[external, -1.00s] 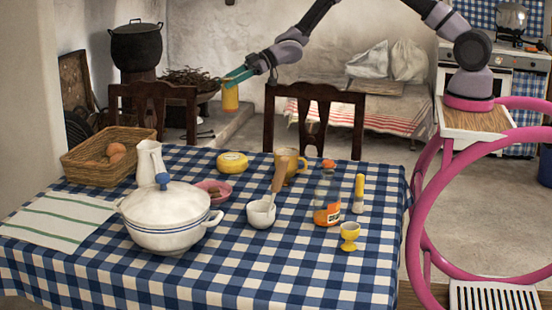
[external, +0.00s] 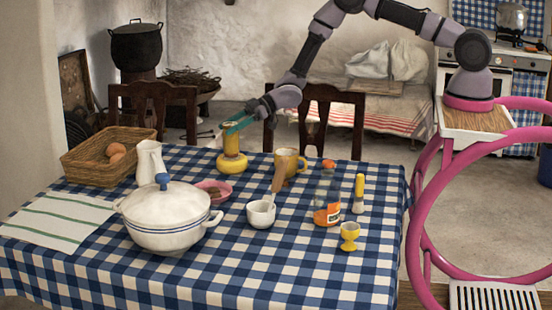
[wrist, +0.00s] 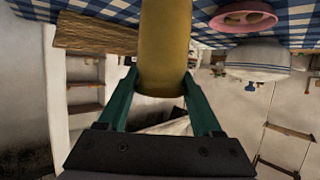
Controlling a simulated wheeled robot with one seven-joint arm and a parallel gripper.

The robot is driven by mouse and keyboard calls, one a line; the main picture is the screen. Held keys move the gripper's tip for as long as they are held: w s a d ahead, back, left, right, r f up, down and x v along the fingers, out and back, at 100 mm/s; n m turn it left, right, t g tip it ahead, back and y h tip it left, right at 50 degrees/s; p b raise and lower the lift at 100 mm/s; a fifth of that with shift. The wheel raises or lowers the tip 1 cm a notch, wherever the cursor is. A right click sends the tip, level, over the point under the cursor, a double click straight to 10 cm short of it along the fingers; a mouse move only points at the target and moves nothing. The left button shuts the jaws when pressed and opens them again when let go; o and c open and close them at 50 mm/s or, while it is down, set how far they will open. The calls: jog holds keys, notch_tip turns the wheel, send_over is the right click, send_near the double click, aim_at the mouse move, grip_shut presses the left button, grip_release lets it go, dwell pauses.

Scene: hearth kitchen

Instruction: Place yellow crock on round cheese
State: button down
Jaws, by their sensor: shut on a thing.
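The yellow crock (external: 231,145) is upright in the external view, at the far side of the table. My gripper (external: 229,130) is shut on its upper part. The round cheese (external: 232,165), a flat yellow disc on the tablecloth, is directly under the crock. The crock's lower end appears to meet the cheese top; I cannot tell whether it rests there or hovers just above. In the wrist view the crock (wrist: 165,45) stands between the two green fingers and hides the cheese.
A yellow mug (external: 287,160) stands right of the cheese. A pink bowl (external: 214,191), white jug (external: 149,162) and lidded tureen (external: 168,222) are nearer and left. A wicker basket (external: 90,165) is far left. Chair backs (external: 314,120) rise behind the table.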

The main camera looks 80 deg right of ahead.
jog(key=shift+f, duration=0.2)
jog(key=shift+c, duration=0.3)
grip_release()
jog(key=shift+f, duration=0.15)
